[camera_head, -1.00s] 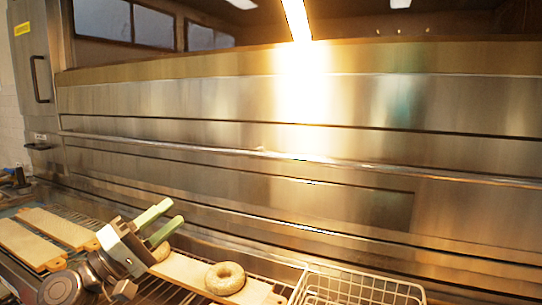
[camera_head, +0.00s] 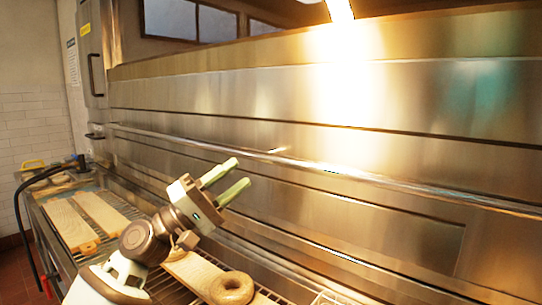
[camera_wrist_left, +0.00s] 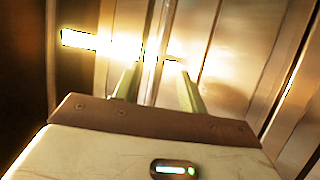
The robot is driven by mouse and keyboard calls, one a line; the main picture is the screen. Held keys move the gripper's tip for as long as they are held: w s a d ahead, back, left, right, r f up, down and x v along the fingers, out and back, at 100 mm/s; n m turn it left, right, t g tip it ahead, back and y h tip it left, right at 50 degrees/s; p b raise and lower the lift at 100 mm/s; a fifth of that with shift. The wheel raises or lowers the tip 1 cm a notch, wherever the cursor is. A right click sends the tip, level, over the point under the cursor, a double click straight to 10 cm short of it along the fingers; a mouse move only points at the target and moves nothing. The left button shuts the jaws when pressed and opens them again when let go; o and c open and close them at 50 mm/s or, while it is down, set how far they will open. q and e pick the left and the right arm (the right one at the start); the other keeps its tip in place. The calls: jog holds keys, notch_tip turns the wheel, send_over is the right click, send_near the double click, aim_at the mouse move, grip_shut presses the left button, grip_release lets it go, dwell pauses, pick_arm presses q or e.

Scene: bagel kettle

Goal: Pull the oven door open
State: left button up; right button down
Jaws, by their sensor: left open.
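The oven (camera_head: 250,95) has a wide stainless steel front, and its door (camera_head: 400,165) is closed. A long horizontal bar handle (camera_head: 330,167) runs across the front. My left gripper (camera_head: 234,176) is open and empty, its two green fingers pointing up and right toward the bar, just below it in the head view. In the left wrist view the open fingers (camera_wrist_left: 156,80) point at the steel front, with the bar (camera_wrist_left: 157,45) running between them in the picture. I cannot tell the exact distance to the bar. My right gripper is not in view.
A wire rack (camera_head: 190,290) lies below the oven front. A bagel (camera_head: 231,289) sits on a wooden board (camera_head: 190,268). More boards (camera_head: 68,222) lie at left. A dark hose (camera_head: 22,215) hangs at far left.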

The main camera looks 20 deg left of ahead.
aim_at(256, 159)
pick_arm(q)
jog(key=shift+r, duration=0.1)
jog(key=shift+d+r, duration=0.1)
jog(key=shift+r, duration=0.1)
jog(key=p+x, duration=0.2)
jog(key=x, duration=0.4)
jog(key=shift+w+d+r, duration=0.2)
jog(key=shift+w+d, duration=0.25)
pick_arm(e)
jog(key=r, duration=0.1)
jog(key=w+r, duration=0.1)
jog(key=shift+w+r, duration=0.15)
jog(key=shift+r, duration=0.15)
pick_arm(q)
jog(key=shift+c, duration=0.4)
grip_shut()
